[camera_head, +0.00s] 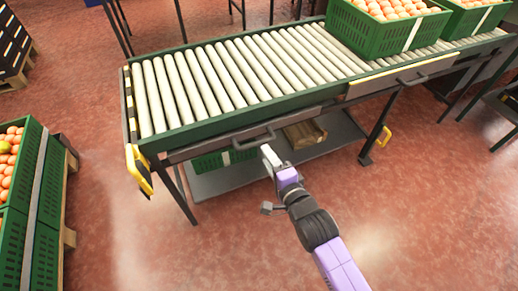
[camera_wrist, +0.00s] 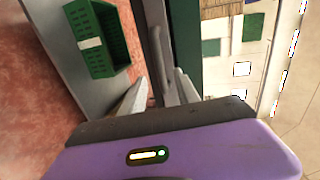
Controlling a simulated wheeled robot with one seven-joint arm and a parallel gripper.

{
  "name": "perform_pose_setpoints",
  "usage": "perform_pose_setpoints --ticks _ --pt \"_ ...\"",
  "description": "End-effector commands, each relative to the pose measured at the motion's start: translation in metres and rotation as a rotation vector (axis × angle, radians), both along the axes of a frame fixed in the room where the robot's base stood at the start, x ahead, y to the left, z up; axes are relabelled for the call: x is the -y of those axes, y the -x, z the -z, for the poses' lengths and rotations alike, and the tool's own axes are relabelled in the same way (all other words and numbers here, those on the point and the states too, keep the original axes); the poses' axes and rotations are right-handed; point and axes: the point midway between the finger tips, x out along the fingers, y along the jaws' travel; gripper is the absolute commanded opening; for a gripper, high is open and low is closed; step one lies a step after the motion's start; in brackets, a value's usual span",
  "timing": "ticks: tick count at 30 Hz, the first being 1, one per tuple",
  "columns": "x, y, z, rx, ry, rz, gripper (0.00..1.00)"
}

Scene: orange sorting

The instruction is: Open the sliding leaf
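The sliding leaf (camera_head: 215,143) is a long grey panel along the near side of the roller conveyor, just under its green edge. It carries a dark bar handle (camera_head: 252,138). My gripper (camera_head: 268,153) is at the near side of this handle, close to its right end. In the wrist view my gripper (camera_wrist: 158,95) has its two pale fingers apart, with a dark upright bar (camera_wrist: 157,45) in line with the gap between them. I cannot tell whether the fingers touch the handle.
Below the leaf is a grey shelf (camera_head: 235,178) with a green crate (camera_head: 212,161) and a brown box (camera_head: 304,134). A second panel (camera_head: 403,77) with a handle is to the right. Crates of oranges stand on the conveyor's far end and at left. The red floor in front is open.

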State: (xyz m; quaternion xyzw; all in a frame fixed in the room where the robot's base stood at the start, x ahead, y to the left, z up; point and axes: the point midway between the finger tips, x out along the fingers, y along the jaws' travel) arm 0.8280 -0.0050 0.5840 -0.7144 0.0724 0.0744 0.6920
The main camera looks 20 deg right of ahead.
Motion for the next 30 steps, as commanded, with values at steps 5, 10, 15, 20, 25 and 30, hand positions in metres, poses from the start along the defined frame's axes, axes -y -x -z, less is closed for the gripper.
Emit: perform_pose_setpoints --ticks 5,10,15,20,25,30 --pt "-0.001 -0.010 0.003 0.000 -0.032 0.005 0.38" --pt "-0.001 -0.035 0.009 0.001 -0.031 0.004 0.38" --pt "-0.001 -0.059 0.014 0.002 -0.031 0.004 0.38" --pt "0.000 -0.072 0.016 0.001 -0.031 0.005 0.38" --pt "0.000 -0.076 0.016 0.000 -0.030 0.005 0.38" --pt "0.000 -0.076 0.016 0.000 -0.030 0.005 0.38"
